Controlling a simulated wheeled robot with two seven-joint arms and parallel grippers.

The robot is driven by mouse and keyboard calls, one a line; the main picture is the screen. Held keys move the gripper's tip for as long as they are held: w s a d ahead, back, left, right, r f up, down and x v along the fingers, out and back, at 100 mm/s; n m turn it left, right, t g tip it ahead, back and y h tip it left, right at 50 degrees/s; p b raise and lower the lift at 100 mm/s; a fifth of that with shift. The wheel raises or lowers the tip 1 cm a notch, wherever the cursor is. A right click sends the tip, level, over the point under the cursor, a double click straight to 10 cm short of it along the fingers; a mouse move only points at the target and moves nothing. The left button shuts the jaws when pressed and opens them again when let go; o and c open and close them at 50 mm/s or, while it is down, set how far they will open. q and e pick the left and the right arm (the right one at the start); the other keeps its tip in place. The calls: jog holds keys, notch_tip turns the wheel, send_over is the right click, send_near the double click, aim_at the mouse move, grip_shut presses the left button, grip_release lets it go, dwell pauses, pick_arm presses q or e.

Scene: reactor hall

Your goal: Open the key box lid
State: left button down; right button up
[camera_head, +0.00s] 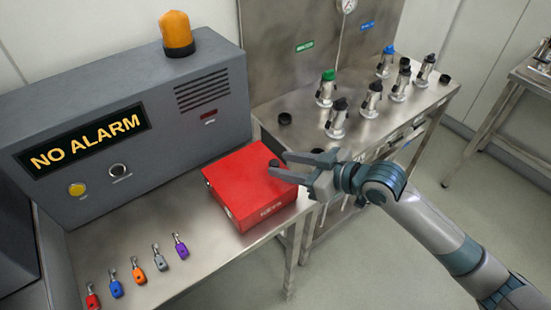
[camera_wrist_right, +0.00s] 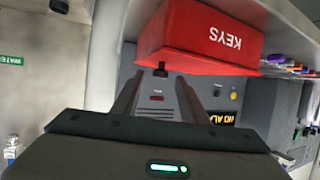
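The red key box (camera_head: 240,180) stands on the metal table, and its lid looks closed. A small black knob (camera_head: 274,163) sticks out at the box's right edge. My right gripper (camera_head: 279,164) is at that edge, its two fingers apart with the knob between or just beyond the tips. In the right wrist view the box (camera_wrist_right: 205,40) fills the top with its KEYS label upside down. There the knob (camera_wrist_right: 160,70) shows between the open fingertips (camera_wrist_right: 160,78), with space on both sides. My left gripper is not in view.
A grey alarm panel (camera_head: 150,100) reading NO ALARM, with an orange beacon (camera_head: 177,32), stands behind the box. Several coloured keys (camera_head: 138,270) lie at the table's front left. A second metal bench (camera_head: 300,125) carries several bottle-like fittings. Floor to the right is clear.

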aim_at(277, 163)
jog(key=shift+p+x, duration=0.3)
jog(key=shift+x, duration=1.55)
grip_shut()
